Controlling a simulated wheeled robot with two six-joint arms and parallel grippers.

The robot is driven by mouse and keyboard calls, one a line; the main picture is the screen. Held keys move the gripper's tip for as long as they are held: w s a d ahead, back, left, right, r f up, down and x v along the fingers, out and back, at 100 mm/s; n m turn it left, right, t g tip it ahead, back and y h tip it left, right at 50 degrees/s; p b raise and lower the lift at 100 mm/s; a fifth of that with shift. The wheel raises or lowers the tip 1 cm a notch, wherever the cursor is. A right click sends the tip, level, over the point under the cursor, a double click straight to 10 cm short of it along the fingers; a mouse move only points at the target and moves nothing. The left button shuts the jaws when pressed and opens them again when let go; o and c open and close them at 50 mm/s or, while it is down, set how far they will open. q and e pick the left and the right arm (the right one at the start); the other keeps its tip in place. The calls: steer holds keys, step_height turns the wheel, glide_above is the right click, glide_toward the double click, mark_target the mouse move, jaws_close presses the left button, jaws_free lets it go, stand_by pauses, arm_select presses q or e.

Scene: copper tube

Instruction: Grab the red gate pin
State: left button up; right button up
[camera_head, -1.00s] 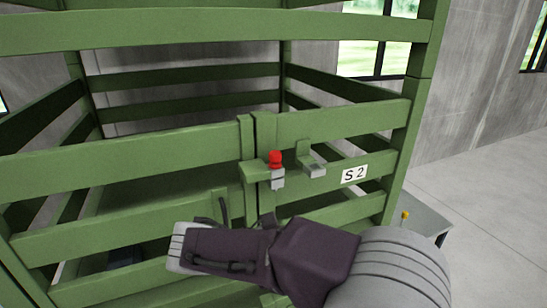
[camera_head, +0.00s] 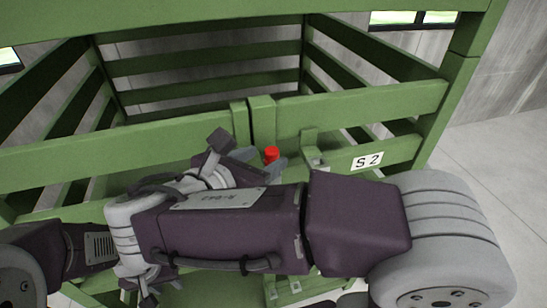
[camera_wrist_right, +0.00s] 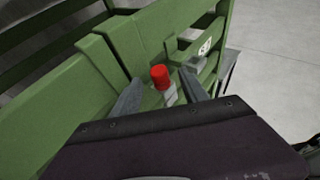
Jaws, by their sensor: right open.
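The red gate pin (camera_head: 271,154) stands upright at the gate latch, its red head showing above a grey lower part. It also shows in the right wrist view (camera_wrist_right: 160,77). My right gripper (camera_head: 263,161) is open, with one finger on each side of the pin. In the right wrist view its two grey fingers (camera_wrist_right: 161,92) flank the pin with visible gaps, so it is not shut on it. My left arm appears at the lower left of the head view, its gripper (camera_head: 146,285) mostly hidden behind my right arm; its jaws cannot be made out.
The green slatted gate (camera_head: 365,106) spans the view, with two posts meeting near the pin. A small bracket (camera_head: 314,155) sits right of the pin, beside an S2 label (camera_head: 367,160). Grey floor (camera_head: 500,165) is clear at the right.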

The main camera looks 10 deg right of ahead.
mark_target(268, 157)
steer(key=x, duration=0.4)
steer(key=shift+w+d, duration=0.1)
steer(key=shift+d, duration=0.1)
steer(key=shift+p, duration=0.3)
steer(key=shift+s+a, duration=0.3)
steer(key=shift+a, duration=0.15)
steer(key=shift+w+d+f, duration=0.15)
steer(key=shift+w+d, duration=0.2)
steer(key=shift+d, duration=0.1)
jaws_close()
arm_select(q)
steer(key=shift+a+r, duration=0.1)
steer(key=shift+r, duration=0.3)
arm_select(e)
steer(key=shift+a, duration=0.1)
steer(key=shift+s+a, duration=0.1)
steer(key=shift+s, duration=0.05)
